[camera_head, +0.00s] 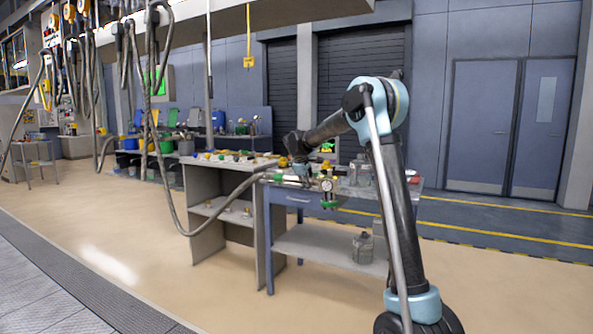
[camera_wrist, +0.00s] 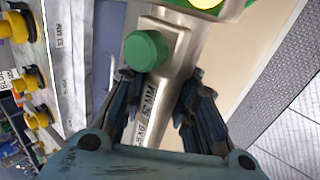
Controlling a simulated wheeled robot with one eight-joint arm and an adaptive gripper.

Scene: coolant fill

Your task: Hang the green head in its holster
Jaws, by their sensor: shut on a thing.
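The green head shows in the wrist view as a grey metal body (camera_wrist: 158,92) with a round green knob (camera_wrist: 148,50) and "MIN 3 BAR" lettering. My gripper (camera_wrist: 160,100) has one finger on each side of the body and is shut on it. In the head view, my gripper (camera_head: 300,170) is at the end of my arm, above the front of the workbench. The head (camera_head: 327,187), with green parts and a small round gauge, shows beside it, partly hidden. I cannot make out which fixture is the green head's holster.
A grey hose (camera_head: 215,217) runs from the head in a low loop up to the overhead rail. The workbench (camera_head: 325,246) carries glass jars and small parts. Yellow-black knobs (camera_wrist: 35,78) line the wrist view's left. Open floor lies at front left.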

